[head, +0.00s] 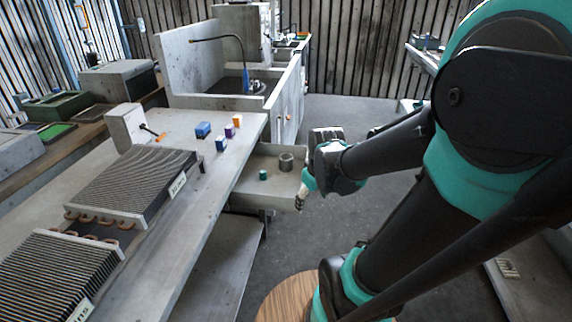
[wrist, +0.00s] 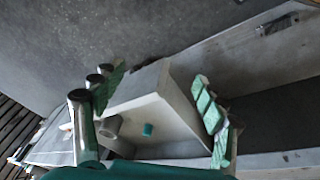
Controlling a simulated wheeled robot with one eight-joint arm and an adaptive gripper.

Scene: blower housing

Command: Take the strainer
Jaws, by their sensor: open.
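An open grey drawer (head: 275,196) juts out from under the bench and holds two small things. One is a grey hollow cylinder (head: 286,162), also in the wrist view (wrist: 110,127). The other is a small teal cylinder (head: 263,174), also in the wrist view (wrist: 148,130). I cannot tell for sure which one is the strainer. My gripper (head: 304,191) is at the drawer's outer end, right of both things in the head view. In the wrist view my gripper (wrist: 160,103) has its green-padded fingers spread wide, with the drawer seen between them. Nothing is held.
The bench top (head: 190,185) carries finned heat exchangers (head: 134,181), several small blue, purple and orange blocks (head: 203,130) and a grey box with an orange-tipped lever (head: 128,125). A sink with a curved tap (head: 244,75) stands behind. Floor right of the drawer is clear.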

